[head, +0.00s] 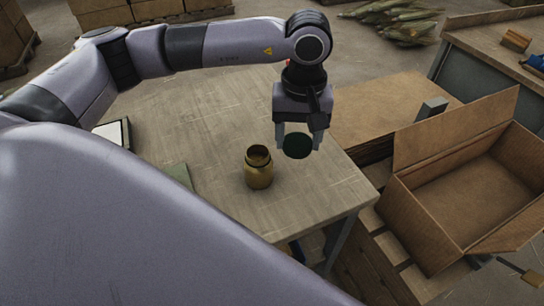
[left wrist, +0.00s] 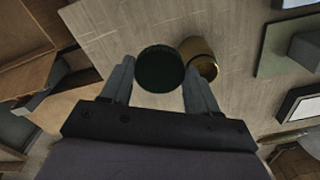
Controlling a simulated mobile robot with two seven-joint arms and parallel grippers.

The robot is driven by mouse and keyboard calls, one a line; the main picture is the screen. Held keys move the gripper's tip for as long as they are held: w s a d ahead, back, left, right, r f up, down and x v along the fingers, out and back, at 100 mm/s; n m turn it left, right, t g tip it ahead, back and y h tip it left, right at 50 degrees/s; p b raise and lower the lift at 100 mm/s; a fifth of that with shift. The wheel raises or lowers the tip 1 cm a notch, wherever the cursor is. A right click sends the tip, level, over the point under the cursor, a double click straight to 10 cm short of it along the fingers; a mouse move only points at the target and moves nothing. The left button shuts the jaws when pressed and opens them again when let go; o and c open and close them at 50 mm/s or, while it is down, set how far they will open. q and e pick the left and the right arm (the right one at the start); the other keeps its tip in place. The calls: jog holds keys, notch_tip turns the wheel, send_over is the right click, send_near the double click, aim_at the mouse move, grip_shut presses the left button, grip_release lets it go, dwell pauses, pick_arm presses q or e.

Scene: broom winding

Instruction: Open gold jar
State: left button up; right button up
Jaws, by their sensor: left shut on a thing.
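The gold jar (head: 259,170) stands upright on the wooden table with its mouth open and no lid on it. My left gripper (head: 299,143) is shut on a round dark green lid (head: 298,146) and holds it to the right of the jar, apart from it. In the left wrist view the lid (left wrist: 160,69) sits between the two fingers (left wrist: 160,80), and the gold jar (left wrist: 200,58) shows just beside it, partly hidden by the lid. My right gripper is not in view.
The wooden table (head: 215,130) has free room around the jar. An open cardboard box (head: 460,190) stands right of the table. A large part of my own body covers the lower left.

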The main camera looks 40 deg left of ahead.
pick_arm(q)
jog(key=n, duration=0.2)
jog(key=w+r+n, duration=0.1)
jog(key=n, duration=0.3)
jog(key=shift+w+d+r+n+b, duration=0.1)
jog(key=shift+w+r+n+b, duration=0.2)
jog(key=shift+r+n+b, duration=0.1)
jog(key=n, duration=0.2)
jog(key=r+n, duration=0.1)
jog(key=n, duration=0.1)
jog(key=w+n, duration=0.1)
jog(key=n, duration=0.1)
jog(key=shift+r+b, duration=0.3)
jog(key=shift+b, duration=0.1)
jog(key=r+n, duration=0.1)
jog(key=n, duration=0.4)
jog(key=n+b, duration=0.2)
jog(key=n, duration=0.5)
send_over(301, 179)
notch_tip(301, 179, down, 13)
notch_tip(301, 179, down, 5)
jog(key=shift+f, duration=0.1)
